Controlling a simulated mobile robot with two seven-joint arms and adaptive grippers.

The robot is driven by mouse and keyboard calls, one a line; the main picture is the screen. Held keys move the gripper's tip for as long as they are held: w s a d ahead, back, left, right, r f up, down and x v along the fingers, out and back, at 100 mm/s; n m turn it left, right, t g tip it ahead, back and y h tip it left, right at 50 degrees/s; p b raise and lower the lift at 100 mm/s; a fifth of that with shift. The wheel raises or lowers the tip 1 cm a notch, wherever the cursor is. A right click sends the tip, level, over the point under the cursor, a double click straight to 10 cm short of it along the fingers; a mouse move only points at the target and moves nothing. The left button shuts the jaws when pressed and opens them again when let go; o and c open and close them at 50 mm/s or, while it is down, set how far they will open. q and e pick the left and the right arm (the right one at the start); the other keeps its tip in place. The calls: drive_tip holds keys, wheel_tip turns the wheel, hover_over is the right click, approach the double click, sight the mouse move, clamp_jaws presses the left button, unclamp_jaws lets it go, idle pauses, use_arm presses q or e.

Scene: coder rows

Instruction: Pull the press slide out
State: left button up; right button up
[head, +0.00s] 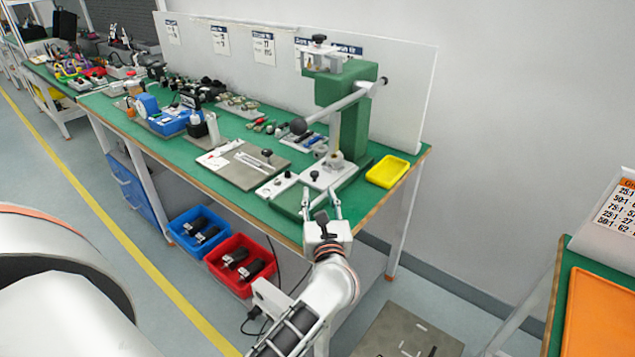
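A green press (348,85) with a grey lever arm and dark ball handle stands near the right end of the green-topped bench. At its foot is a pale slide plate (340,178) with a small dark knob (314,175) at its front. The plate appears to sit in under the press column; how far in I cannot tell. My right gripper is not in view.
A yellow tray (388,171) sits right of the press. A small white box with knobs (277,185) and a grey plate fixture (242,166) are left of it. Blue (199,229) and red (240,264) bins stand below. A white panel (400,90) backs the bench.

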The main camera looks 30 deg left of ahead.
sight(315, 177)
use_arm(q)
drive_tip(key=shift+w+a+f+n, duration=0.1)
drive_tip(key=shift+w+a+n, duration=0.25)
drive_tip(key=shift+n, duration=0.05)
drive_tip(key=x, duration=0.6)
drive_tip(key=shift+w+a+f, duration=0.1)
drive_tip(key=shift+w+a, duration=0.2)
clamp_jaws()
